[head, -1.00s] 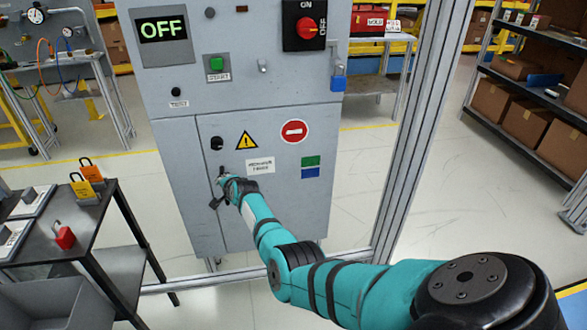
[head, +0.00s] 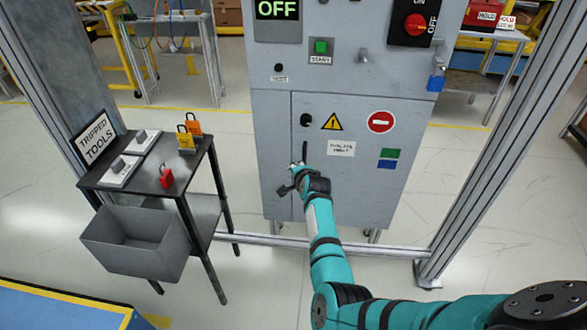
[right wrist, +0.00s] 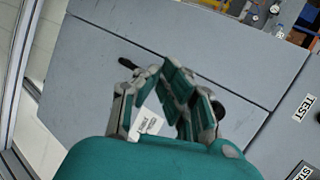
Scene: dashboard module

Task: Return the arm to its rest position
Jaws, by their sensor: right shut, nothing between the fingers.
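My right arm reaches from the lower right in the head view to the grey control cabinet (head: 345,195). Its gripper (head: 292,180) is shut and empty, close to the front of the lower door, just below and left of the black door handle (head: 304,148). In the right wrist view the fingers (right wrist: 168,85) show in front of the grey door, and the dark handle (right wrist: 127,63) lies just beyond them. I cannot tell whether the fingertips touch the door. The lower door looks closed. My left gripper is out of view.
Left stands a black table (head: 150,185) with orange and yellow padlocks (head: 188,132), a red padlock (head: 166,177) and a "TRIPPED TOOLS" sign (head: 95,142). A grey bin (head: 135,262) hangs at its front. A metal frame post (head: 500,150) stands right of the cabinet.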

